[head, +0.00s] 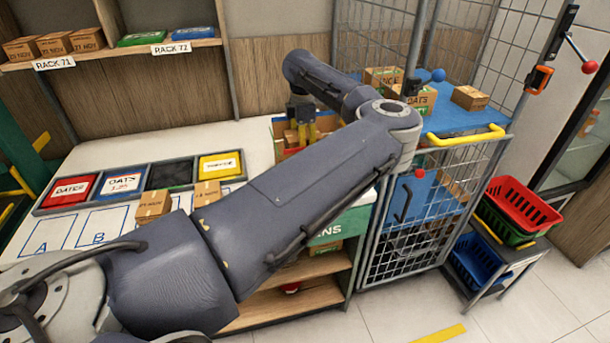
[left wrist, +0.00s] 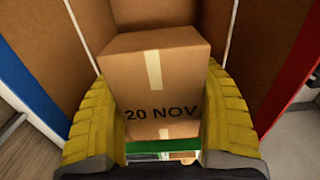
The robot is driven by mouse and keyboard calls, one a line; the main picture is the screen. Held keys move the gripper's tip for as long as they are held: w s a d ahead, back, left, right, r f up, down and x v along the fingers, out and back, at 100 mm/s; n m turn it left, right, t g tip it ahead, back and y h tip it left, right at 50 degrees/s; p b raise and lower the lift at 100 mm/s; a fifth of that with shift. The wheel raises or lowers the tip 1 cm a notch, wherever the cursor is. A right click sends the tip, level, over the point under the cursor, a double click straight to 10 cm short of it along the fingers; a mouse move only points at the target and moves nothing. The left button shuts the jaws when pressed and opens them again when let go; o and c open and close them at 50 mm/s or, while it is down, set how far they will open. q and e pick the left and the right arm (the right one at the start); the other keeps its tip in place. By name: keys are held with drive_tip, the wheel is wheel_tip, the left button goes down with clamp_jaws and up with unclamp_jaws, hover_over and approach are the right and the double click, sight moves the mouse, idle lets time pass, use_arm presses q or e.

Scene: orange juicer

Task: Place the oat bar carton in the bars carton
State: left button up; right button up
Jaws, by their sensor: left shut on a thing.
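My left gripper (head: 302,134) has yellow fingers pointing down at an open brown carton (head: 279,128) at the back of the counter. In the left wrist view its fingers are shut on a small brown carton (left wrist: 160,80) with pale tape and the print "20 NOV". Brown cardboard walls (left wrist: 268,55) rise around the held carton there, with blue and red edges at the sides. My left arm hides much of the open carton in the head view, and I cannot tell how deep the held carton sits. My right gripper is not in view.
Two small cartons (head: 153,205) (head: 207,192) stand on the counter by a row of coloured bins (head: 120,182). A wire cage trolley (head: 455,160) with a blue top and several cartons stands at right. Stacked baskets (head: 518,208) are farther right.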

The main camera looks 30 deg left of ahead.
use_arm(q)
drive_tip(key=shift+f, duration=5.85)
drive_tip(key=shift+f, duration=0.1)
drive_tip(key=o, duration=1.3)
wheel_tip(320, 180, up, 12)
drive_tip(key=shift+r, duration=0.1)
